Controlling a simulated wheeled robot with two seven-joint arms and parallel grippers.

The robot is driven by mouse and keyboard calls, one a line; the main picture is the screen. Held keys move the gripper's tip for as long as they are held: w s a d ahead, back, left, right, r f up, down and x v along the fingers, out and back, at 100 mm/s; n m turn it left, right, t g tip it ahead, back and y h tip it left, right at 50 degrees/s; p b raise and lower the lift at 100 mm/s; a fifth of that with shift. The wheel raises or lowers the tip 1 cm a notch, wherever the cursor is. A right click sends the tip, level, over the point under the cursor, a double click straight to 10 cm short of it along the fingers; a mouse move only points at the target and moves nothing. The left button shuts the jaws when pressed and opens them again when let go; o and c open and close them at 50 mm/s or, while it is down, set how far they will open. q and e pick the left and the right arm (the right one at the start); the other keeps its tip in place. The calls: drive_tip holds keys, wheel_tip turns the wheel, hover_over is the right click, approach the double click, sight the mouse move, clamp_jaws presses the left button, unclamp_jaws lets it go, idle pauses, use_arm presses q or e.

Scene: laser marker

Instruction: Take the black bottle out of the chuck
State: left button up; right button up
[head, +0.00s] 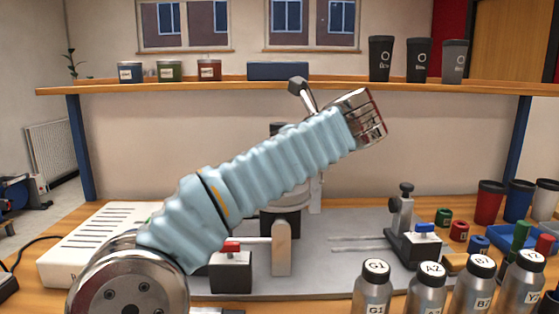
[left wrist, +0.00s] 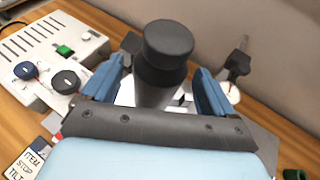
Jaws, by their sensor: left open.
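The black bottle (left wrist: 166,50) stands between the two fingers of my left gripper (left wrist: 157,88) in the left wrist view. The blue-padded fingers are open, one on each side of the bottle; whether either touches it I cannot tell. The bottle's lower part and the chuck's grip on it are hidden there. In the head view my left arm's light-blue sleeve crosses the middle and hides the bottle's body and most of the chuck. My right gripper is not in view.
A white control box (head: 85,248) stands at left on the bench. A grey plate (head: 345,262) carries a black-and-silver stand (head: 405,225) at right. Several silver bottles (head: 426,290) stand front right, with coloured cups (head: 488,203) behind. A shelf (head: 220,85) spans the back.

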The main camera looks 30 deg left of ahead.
use_arm(q)
drive_tip(key=x, duration=0.3)
drive_tip(key=shift+a+f, duration=0.1)
drive_tip(key=shift+a, duration=0.15)
drive_tip(key=c, duration=1.1)
drive_tip(key=shift+c, duration=0.2)
